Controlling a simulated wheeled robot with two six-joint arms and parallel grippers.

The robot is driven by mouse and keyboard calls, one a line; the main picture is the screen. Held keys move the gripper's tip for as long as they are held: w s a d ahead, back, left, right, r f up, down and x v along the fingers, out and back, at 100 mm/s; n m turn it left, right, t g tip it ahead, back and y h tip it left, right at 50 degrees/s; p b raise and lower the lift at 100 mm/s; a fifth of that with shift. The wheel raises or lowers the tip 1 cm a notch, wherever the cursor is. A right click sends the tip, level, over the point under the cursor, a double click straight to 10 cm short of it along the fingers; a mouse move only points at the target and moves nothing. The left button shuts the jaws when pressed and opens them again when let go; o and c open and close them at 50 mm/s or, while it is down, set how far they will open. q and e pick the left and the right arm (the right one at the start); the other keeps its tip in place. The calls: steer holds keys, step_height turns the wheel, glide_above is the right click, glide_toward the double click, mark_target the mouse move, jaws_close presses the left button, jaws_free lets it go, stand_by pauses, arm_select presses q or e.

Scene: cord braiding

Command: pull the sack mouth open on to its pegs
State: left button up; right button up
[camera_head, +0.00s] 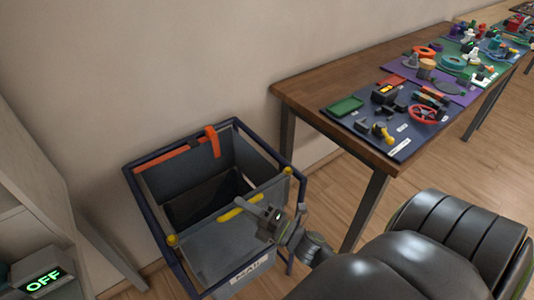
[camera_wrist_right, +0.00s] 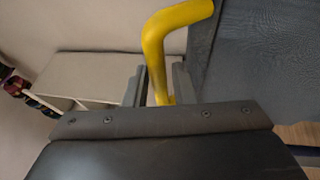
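The grey sack (camera_head: 225,252) hangs in a dark blue tube frame (camera_head: 152,213), with a white "MAIL" label on its front. Its mouth shows a dark inside. Yellow pegs stand at the frame's front left (camera_head: 172,240) and front right (camera_head: 288,171) corners. A yellow handle (camera_head: 229,214) sits at the sack's front rim. My right gripper (camera_head: 243,204) reaches over this rim. In the right wrist view its fingers lie close on both sides of the yellow handle (camera_wrist_right: 156,70), which bends right toward the dark sack cloth (camera_wrist_right: 255,60). My left gripper is out of view.
An orange strap (camera_head: 180,149) runs along the frame's back, with its end hanging down. A brown table (camera_head: 318,85) with mats and several small objects stands at right. A box with a green "OFF" display (camera_head: 43,280) is at lower left, beside a pale shelf (camera_head: 30,170).

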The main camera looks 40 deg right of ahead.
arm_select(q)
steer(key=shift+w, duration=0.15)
